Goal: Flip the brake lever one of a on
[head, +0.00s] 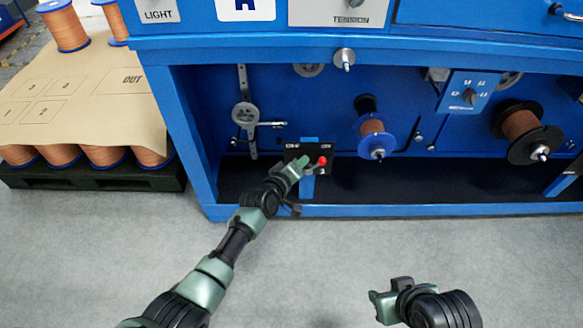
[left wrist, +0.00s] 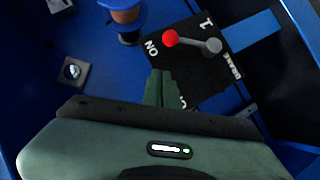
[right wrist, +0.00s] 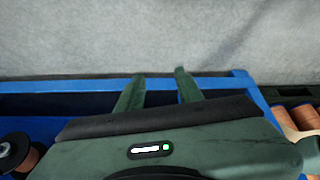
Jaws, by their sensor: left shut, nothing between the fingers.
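The brake lever has a red knob (head: 322,160) and a grey pivot, on a black plate low in the blue machine's bay. In the left wrist view the knob (left wrist: 170,38) points to the side of the plate (left wrist: 194,75) marked ON, close beside that word. The plate also reads BRAKE and 1. My left gripper (head: 304,161) is shut and empty in front of the plate. Its closed fingertips (left wrist: 161,73) are just short of the knob, apart from it in that view. My right gripper (right wrist: 159,75) is open and empty, low over the grey floor.
Above the plate are a pulley arm (head: 245,114) and a blue spool (head: 376,140). A black-flanged copper spool (head: 520,124) is further right. The machine's blue bottom rail (head: 400,210) runs below. A pallet of copper spools (head: 100,178) stands at left. The floor in front is clear.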

